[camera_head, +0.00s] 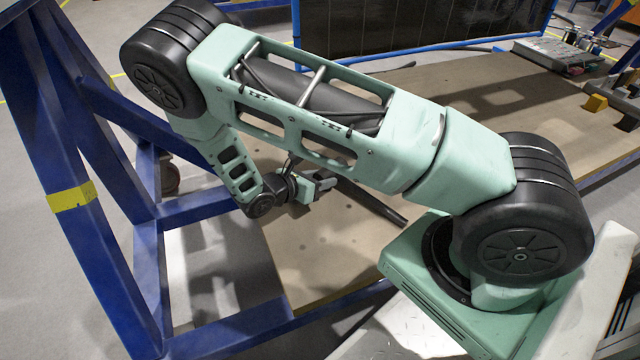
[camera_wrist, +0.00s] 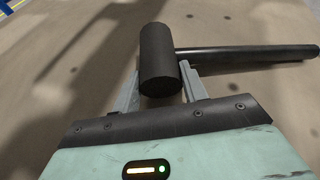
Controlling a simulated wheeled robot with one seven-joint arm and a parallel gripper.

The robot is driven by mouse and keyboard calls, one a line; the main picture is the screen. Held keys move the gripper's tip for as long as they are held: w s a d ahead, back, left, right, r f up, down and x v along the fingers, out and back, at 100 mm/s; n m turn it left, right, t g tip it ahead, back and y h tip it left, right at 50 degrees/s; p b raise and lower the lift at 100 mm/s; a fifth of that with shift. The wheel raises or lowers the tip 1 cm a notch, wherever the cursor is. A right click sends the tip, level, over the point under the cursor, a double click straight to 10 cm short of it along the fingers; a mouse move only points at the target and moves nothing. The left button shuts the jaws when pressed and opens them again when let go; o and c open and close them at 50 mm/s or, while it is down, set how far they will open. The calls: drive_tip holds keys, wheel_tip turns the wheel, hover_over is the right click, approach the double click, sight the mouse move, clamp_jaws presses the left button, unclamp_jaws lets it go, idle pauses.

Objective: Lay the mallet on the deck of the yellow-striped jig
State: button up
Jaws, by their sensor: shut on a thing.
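The mallet has a dark cylindrical head (camera_wrist: 158,58) and a long dark handle (camera_wrist: 250,54). In the wrist view my gripper (camera_wrist: 160,88) is shut on the head, one pale finger on each side, and the handle points right. In the head view my gripper (camera_head: 318,187) is low over the tan deck (camera_head: 325,250), and the handle (camera_head: 370,200) runs from it toward the lower right. My arm hides part of the deck. I cannot tell whether the mallet touches the deck. The jig has a blue frame with a yellow stripe (camera_head: 72,197).
Blue beams (camera_head: 110,200) of the jig rise at the left. A dark panel with a blue edge (camera_head: 420,25) stands behind. The deck near my gripper looks clear.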

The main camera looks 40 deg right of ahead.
drive_tip(key=shift+f, duration=0.1)
drive_tip(key=o, duration=1.3)
